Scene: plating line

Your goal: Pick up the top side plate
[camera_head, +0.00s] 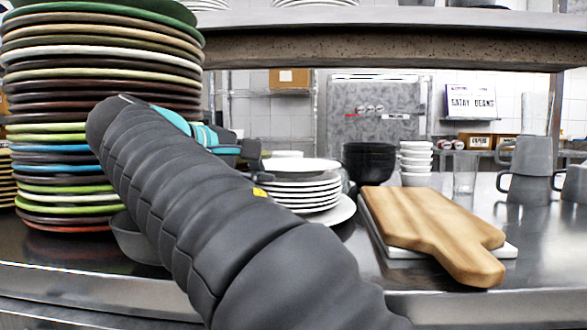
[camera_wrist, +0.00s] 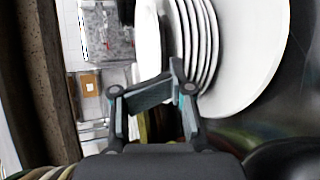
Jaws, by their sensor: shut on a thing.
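A stack of white side plates (camera_head: 305,190) stands on a larger white plate (camera_head: 344,211) in the middle of the counter. The top side plate (camera_head: 300,166) sits a little apart above the others, with a visible gap beneath it. In the wrist view, turned sideways, the top side plate (camera_wrist: 148,40) is the leftmost, and the stack (camera_wrist: 195,45) is to its right. My gripper (camera_wrist: 174,82) is shut on the near rim of the top side plate; the exact contact is partly hidden.
A tall stack of coloured plates (camera_head: 100,75) stands close at left, beside my arm. Black bowls (camera_head: 369,165) and small white bowls (camera_head: 416,160) stand behind right. A wooden board (camera_head: 430,225) lies at right, with grey mugs (camera_head: 526,170) beyond. A shelf (camera_head: 400,48) hangs above.

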